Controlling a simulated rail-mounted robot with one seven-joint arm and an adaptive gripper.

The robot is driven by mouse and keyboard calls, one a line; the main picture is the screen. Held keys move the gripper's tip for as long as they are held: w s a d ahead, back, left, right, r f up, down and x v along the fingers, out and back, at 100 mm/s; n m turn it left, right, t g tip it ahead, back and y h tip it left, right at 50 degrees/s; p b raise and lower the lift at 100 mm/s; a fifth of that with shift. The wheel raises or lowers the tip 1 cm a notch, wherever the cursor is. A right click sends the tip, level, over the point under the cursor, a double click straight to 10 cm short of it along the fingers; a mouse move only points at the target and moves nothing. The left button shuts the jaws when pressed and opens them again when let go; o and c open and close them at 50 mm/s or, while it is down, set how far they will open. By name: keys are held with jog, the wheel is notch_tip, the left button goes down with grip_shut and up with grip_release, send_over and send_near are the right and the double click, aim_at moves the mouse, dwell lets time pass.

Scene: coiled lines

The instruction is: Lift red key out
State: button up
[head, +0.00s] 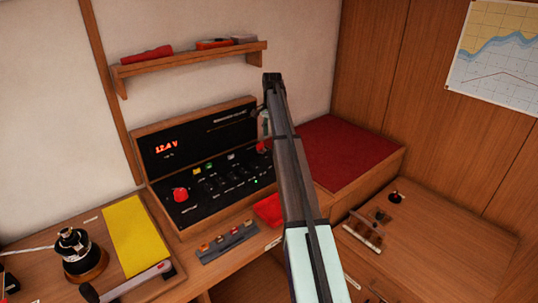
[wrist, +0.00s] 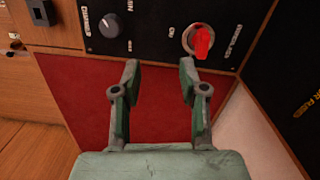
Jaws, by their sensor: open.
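The red key (wrist: 201,42) sits in a round pale keyhole on the black panel in the wrist view, with lettering beside it. In the head view, a red part (head: 263,146) at the panel's right end, partly behind my arm, appears to be the same key. My gripper (wrist: 160,70) is open and empty. Its fingers point toward the panel; the key lies beyond and slightly right of the right fingertip, not between the fingers. In the head view, my gripper is mostly hidden by my arm.
The black control panel (head: 206,164) carries another red knob (head: 180,194) and several small switches. A dark knob (wrist: 111,26) is left of the key. A red-topped box (head: 345,150) stands right of the panel. A wooden shelf (head: 190,57) with small items hangs above.

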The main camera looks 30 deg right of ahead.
notch_tip(320, 180, up, 4)
send_over(260, 143)
jog(key=shift+t+h, duration=0.3)
notch_tip(260, 143, down, 12)
jog(key=p, duration=0.4)
jog(key=shift+w+d, duration=0.1)
jog(key=shift+d, duration=0.05)
grip_shut()
